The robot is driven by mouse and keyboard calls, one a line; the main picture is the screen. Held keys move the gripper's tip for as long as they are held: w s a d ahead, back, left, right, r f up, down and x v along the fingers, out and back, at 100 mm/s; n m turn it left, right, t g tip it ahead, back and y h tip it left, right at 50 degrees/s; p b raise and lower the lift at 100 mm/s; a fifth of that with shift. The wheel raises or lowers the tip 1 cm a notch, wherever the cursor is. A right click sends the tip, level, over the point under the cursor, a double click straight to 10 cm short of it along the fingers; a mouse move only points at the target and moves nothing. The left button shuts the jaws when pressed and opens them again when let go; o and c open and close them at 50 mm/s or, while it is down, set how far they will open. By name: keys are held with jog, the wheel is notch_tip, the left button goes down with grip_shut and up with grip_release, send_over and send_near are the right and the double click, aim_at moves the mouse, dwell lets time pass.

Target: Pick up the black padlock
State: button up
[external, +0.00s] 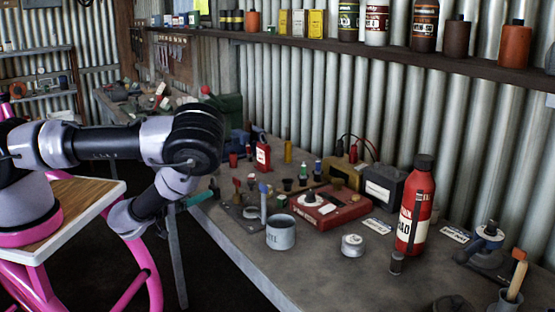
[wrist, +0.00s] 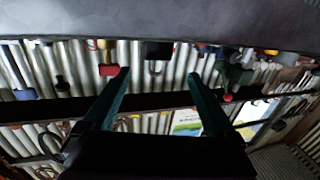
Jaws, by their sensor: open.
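The black padlock (wrist: 158,50) shows in the wrist view, which is upside down. Its dark body is against the bench top and its grey shackle points away from it. My gripper (wrist: 159,75) has its two teal fingers spread wide. The padlock appears between the fingertips in the picture, apart from both; its distance is hard to tell. In the external view my gripper (external: 200,198) is at the bench's left edge, with a teal finger showing. I cannot clearly pick out the padlock there among the small items.
The grey bench (external: 235,243) is crowded. A grey mug (external: 281,234), a red case (external: 322,210) and a red bottle (external: 416,215) stand further right in the external view.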

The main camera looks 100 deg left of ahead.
aim_at(214, 187)
jog(key=x, duration=0.9)
jog(key=shift+w+a, duration=0.2)
jog(key=shift+w, duration=0.1)
grip_shut()
